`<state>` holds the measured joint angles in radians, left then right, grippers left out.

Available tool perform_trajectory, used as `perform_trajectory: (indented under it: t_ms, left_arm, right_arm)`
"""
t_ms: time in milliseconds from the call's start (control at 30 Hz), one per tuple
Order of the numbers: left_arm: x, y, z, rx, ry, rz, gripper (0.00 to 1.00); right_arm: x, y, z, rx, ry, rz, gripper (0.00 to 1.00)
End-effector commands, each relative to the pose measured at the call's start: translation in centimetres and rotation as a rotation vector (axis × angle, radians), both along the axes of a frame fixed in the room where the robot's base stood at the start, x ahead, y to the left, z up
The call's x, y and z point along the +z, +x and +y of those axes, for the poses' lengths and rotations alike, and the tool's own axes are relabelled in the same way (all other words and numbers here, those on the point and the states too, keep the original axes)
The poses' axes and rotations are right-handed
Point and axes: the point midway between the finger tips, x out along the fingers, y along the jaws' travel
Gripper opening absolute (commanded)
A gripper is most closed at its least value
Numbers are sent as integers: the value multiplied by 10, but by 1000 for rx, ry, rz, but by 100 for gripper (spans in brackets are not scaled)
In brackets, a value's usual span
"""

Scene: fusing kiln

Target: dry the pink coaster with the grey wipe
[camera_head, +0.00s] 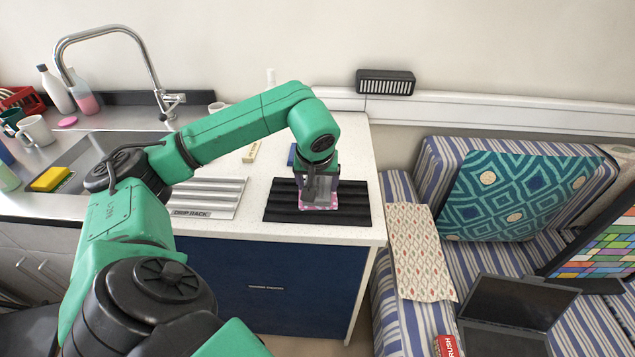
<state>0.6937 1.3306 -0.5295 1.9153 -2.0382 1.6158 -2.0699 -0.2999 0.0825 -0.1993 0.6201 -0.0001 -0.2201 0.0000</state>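The pink coaster (306,206) lies on the ribbed black mat (356,207) on the counter. Only its lower edge shows, with a light pattern. My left gripper (319,192) is directly above the coaster, pointing down, and covers most of it. A greyish patch shows at the fingers over the coaster; I cannot tell whether it is the grey wipe or part of the gripper. Whether the fingers are open or shut is hidden. No grey wipe is clearly visible elsewhere. My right gripper is not in view.
A pale ribbed drip rack (222,197) lies left of the black mat. The sink (105,150) with its tap (148,62) and a yellow sponge (50,179) are farther left. A small blue item (291,155) stands behind the mat. A striped sofa (470,262) is at right.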

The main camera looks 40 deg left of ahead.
Motion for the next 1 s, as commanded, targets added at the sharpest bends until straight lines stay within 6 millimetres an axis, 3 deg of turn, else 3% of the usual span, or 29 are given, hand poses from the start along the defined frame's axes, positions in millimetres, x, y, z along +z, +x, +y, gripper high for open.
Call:
perform_trajectory:
  t_ms: [567,600,633,1000]
  left_arm:
    - [-6,0,0,0,0,0,35]
    - [-6,0,0,0,0,0,84]
    - [-6,0,0,0,0,0,92]
    - [-5,0,0,0,0,0,92]
  right_arm:
    - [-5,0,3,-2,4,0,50]
    - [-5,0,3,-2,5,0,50]
    - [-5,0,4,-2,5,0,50]
    - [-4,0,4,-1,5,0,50]
